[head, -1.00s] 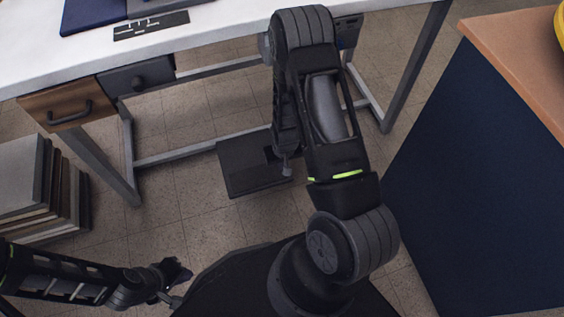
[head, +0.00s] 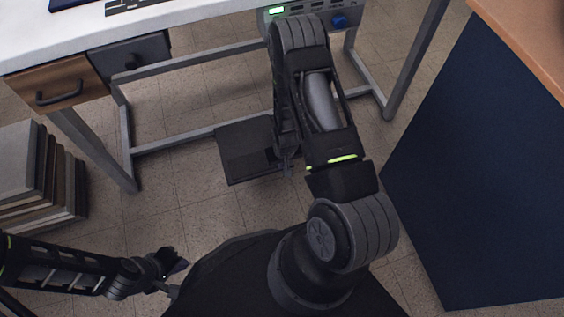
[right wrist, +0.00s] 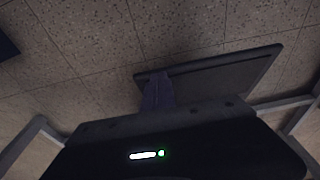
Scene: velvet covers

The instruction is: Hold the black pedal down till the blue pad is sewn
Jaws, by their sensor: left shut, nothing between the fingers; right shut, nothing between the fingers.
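The black pedal (head: 240,152) lies on the tiled floor below the white table. In the right wrist view, the pedal (right wrist: 225,76) is a flat dark plate. My right gripper (head: 287,163) points down at the pedal's right part, with its shut fingers (right wrist: 157,92) overlapping the plate in the right wrist view. I cannot tell whether they press on it. The blue pad (head: 66,3) shows only as a dark blue edge on the table at the top left. My left gripper (head: 176,264) is shut and empty at the lower left, away from the pedal.
The white table (head: 180,18) has grey metal legs and bars around the pedal. A control box (head: 300,10) with a green light and blue knob hangs under it. A navy cabinet (head: 480,170) stands right. Stacked boards (head: 35,185) stand left.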

